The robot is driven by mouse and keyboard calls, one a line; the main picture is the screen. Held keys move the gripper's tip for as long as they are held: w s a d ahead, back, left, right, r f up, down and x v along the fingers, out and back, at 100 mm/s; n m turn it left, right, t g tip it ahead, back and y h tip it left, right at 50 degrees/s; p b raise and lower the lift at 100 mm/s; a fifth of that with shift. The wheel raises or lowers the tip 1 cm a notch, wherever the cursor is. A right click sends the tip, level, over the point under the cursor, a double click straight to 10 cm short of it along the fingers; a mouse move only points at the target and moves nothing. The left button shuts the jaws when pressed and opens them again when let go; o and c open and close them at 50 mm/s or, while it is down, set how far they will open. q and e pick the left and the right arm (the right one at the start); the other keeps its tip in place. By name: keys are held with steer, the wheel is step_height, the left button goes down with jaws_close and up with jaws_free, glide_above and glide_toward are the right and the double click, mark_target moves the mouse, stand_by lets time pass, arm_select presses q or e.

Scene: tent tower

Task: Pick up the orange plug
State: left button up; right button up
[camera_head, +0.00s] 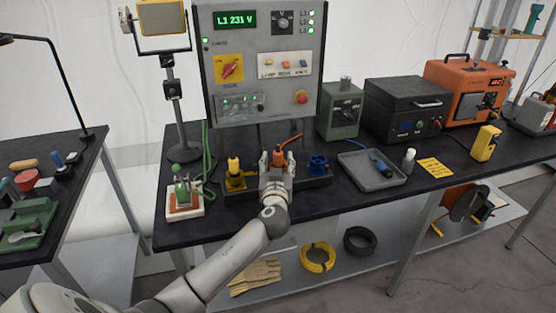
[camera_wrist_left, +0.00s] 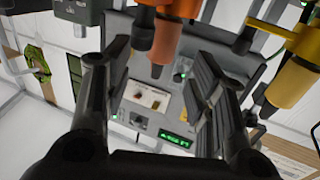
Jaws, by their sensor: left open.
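The orange plug (camera_head: 279,158) stands in the dark holder (camera_head: 308,203) on the black bench, with an orange cable at its top. My left gripper (camera_head: 277,163) is open at the orange plug, with its fingers to either side of it in the head view. In the left wrist view the orange plug (camera_wrist_left: 166,38) shows at the upper middle, between the two open finger pads (camera_wrist_left: 160,75). I cannot tell whether either finger touches it. The lower part of the plug is hidden by my gripper in the head view. My right gripper is not in view.
A yellow plug (camera_head: 234,170) stands left of the orange one and a blue plug (camera_head: 317,164) right of it. The control panel (camera_head: 264,103) rises behind. A green-handled device (camera_head: 183,192) sits left; a grey tray (camera_head: 361,182) lies right.

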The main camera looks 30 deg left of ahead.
mark_target(278, 156)
arm_select(q)
steer(key=shift+p+x, duration=0.75)
steer(key=shift+x, duration=1.85)
steer(key=shift+f, duration=0.1)
steer(key=c, duration=1.1)
